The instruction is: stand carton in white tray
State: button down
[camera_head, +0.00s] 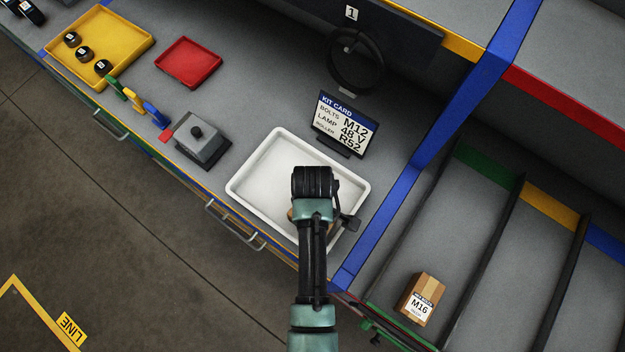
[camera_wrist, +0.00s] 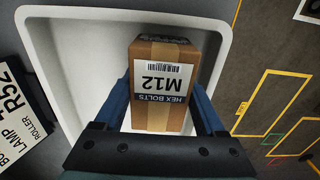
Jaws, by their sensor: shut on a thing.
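A brown carton (camera_wrist: 152,111) with a white M12 HEX BOLTS label shows in the wrist view, between the two fingers of my gripper (camera_wrist: 165,103). My gripper is shut on it. The white tray (camera_head: 262,164) lies on the grey bench in the head view; its wall also shows in the wrist view (camera_wrist: 45,50). The carton is over the tray; I cannot tell whether it touches the tray floor. In the head view my arm hides nearly all of the carton and the gripper, over the tray's right part.
A kit card (camera_head: 342,124) reading M12, 48 V and R52 stands behind the tray. A grey box with a black knob (camera_head: 199,138) sits left of it. A red tray (camera_head: 188,62) and a yellow tray (camera_head: 100,44) lie farther left. An M16 carton (camera_head: 421,298) lies in a right-hand lane.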

jog(key=shift+f, duration=0.1)
grip_release()
